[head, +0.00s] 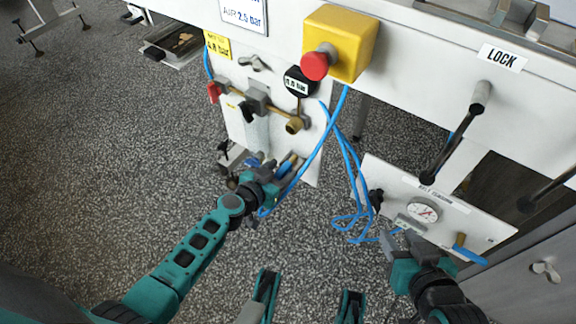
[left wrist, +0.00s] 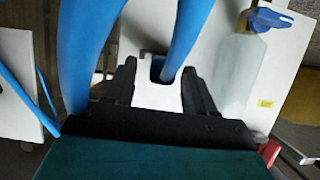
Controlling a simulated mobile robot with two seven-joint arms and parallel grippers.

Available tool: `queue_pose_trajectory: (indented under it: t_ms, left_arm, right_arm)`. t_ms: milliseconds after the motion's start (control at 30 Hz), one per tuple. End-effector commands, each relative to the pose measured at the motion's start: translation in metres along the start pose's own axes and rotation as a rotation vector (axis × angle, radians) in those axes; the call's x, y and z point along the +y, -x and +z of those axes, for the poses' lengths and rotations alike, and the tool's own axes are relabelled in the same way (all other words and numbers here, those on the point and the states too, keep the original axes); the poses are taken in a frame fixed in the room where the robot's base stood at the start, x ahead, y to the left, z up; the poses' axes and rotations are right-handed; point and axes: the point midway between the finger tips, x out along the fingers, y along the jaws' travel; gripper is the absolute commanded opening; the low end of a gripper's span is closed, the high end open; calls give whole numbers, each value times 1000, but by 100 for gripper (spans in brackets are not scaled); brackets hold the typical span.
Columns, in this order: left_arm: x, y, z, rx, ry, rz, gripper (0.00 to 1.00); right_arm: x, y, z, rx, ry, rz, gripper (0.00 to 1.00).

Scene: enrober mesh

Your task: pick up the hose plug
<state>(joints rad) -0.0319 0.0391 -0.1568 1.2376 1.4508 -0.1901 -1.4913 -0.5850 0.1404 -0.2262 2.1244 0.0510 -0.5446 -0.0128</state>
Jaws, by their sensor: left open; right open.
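A thin blue hose (head: 343,140) hangs in loops from the machine's front. I cannot pick out the hose plug with certainty in the head view. My left gripper (head: 281,168) is open beside the lower edge of the white regulator panel, close to a blue hose and a brass-and-blue fitting (head: 289,163). In the left wrist view, blue hose (left wrist: 190,38) runs down between the two dark fingers (left wrist: 160,85), to a pale block behind it. Whether they touch is unclear. My right gripper (head: 391,243) is open at the lower right panel, near the hose loops.
The white panel (head: 312,150) carries brass fittings and a dark gauge. A yellow box with a red button (head: 316,66) is above. The lower right panel (head: 465,222) has a dial gauge and a blue-handled valve (head: 470,256). Dark handles (head: 455,145) project at right.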

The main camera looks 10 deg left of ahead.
Motion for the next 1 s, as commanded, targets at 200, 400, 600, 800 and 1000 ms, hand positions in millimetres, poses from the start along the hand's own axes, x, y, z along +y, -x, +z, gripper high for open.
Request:
queue_pose_trajectory:
  t_ms: [200,400,600,800,1000]
  left_arm:
    - [0,0,0,0,0,0,47]
    - [0,1,0,0,0,0,28]
    - [0,1,0,0,0,0,8]
    - [0,0,-1,2,0,0,0]
    - [0,1,-1,2,0,0,0]
  right_arm:
    - [0,0,-3,6,1,-1,43]
    - [0,-1,-2,5,2,-1,43]
    - [0,-1,0,0,4,0,43]
    - [1,-2,2,-2,4,0,43]
    - [1,-2,1,-2,4,0,43]
